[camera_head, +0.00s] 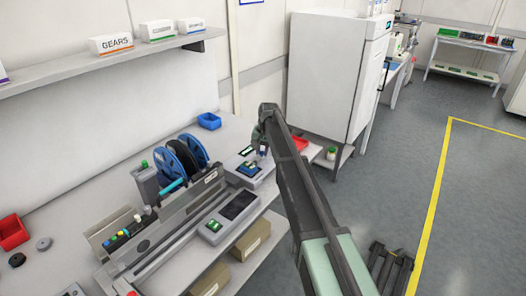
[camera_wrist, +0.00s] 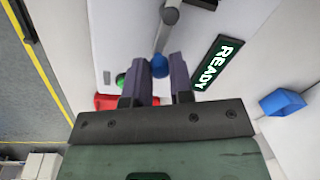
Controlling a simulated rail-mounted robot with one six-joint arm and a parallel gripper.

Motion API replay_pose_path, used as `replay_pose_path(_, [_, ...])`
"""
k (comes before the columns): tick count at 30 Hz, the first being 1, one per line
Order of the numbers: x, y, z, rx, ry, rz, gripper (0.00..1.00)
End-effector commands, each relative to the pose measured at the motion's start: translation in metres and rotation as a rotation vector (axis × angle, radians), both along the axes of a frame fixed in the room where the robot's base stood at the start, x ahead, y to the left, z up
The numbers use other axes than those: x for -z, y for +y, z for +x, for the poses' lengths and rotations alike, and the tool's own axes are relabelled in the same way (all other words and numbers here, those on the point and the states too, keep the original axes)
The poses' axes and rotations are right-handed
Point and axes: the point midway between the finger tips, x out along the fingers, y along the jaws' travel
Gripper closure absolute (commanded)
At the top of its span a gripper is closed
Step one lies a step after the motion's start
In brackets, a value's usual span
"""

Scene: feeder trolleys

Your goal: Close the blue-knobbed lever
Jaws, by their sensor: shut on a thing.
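In the wrist view the lever's blue knob (camera_wrist: 159,66) sits between the tips of my gripper (camera_wrist: 164,62), which is shut on it. The lever's grey rod (camera_wrist: 164,38) runs from the knob up to a dark pivot near the top edge. The lever belongs to a light grey box with a lit READY display (camera_wrist: 217,62) and a green button (camera_wrist: 120,80). In the head view my gripper (camera_head: 262,152) is over this box (camera_head: 257,181) on the bench; the knob is too small to make out there.
A red bin (camera_head: 300,143) lies just right of the box and a blue bin (camera_head: 209,121) stands behind it. Blue reels (camera_head: 176,160) and a long grey feeder (camera_head: 175,222) are on the left. A white cabinet (camera_head: 335,75) stands beyond the bench. The floor at right is open.

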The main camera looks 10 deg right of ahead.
Motion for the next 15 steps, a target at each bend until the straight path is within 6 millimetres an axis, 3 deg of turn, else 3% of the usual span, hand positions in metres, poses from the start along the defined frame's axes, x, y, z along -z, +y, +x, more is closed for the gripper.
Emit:
replay_pose_path(12, [-0.0001,0.0005,0.0005,-0.006,0.000,0.001,1.00])
replay_pose_path(13, [-0.0001,0.0005,0.0005,-0.006,0.000,0.001,0.74])
replay_pose_path(15, [-0.0001,0.0005,0.0005,-0.006,0.000,0.001,0.63])
